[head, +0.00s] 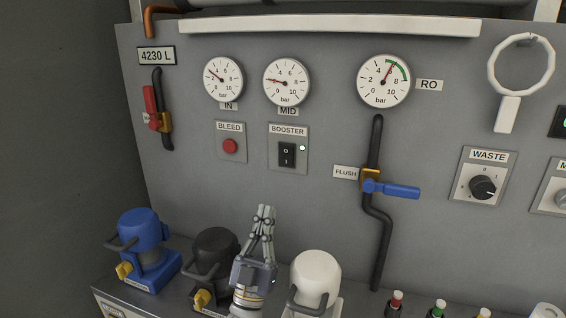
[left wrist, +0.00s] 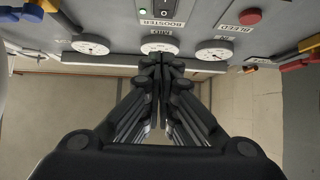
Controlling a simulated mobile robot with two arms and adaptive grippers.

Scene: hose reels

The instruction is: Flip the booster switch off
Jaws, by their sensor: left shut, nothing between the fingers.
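The booster switch (head: 287,154) is a black rocker on a grey plate labelled BOOSTER, on the grey wall panel in the head view. A small light (head: 302,148) on the plate's right side glows whitish green. In the left wrist view the switch (left wrist: 164,11) shows at the top edge, partly cut off, and upside down. My left gripper (head: 264,212) is shut and empty, pointing up, below the switch and a little to its left in the head view. It is apart from the switch. My right gripper is not in view.
A red BLEED button (head: 230,146) is left of the switch. The FLUSH valve's blue handle (head: 392,189) juts out at right. Blue (head: 140,232), black (head: 214,250) and white (head: 316,275) pump units stand on the ledge below, around my left gripper. Gauges (head: 287,82) are above.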

